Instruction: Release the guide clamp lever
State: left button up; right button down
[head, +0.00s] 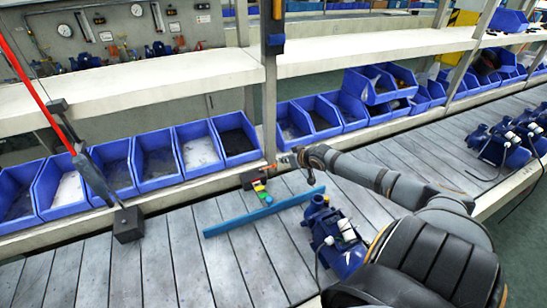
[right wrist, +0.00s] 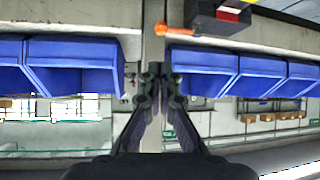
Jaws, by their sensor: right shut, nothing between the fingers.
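A small orange lever (right wrist: 185,31) with a round knob sticks out sideways from a dark and red block (right wrist: 232,12) at the top of the right wrist view; I take it for the guide clamp lever. In the head view the lever (head: 268,167) shows small beside its dark block (head: 250,179), at the back edge of the conveyor. My right gripper (head: 287,158) is just to the right of the lever. In the right wrist view its fingers (right wrist: 160,70) are together and empty, apart from the knob. My left gripper is not in view.
A blue rail (head: 262,212) lies across the grey slats. A blue pump (head: 335,240) stands right of it, close to my right arm. Blue bins (head: 110,165) line the back edge. A red rod (head: 38,85) rises near a dark block (head: 127,225) at left.

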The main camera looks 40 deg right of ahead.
jog(key=b+x, duration=0.1)
jog(key=x, duration=0.8)
jog(key=shift+w+a+f+b, duration=0.1)
jog(key=shift+a+b, duration=0.05)
jog(key=shift+b, duration=0.2)
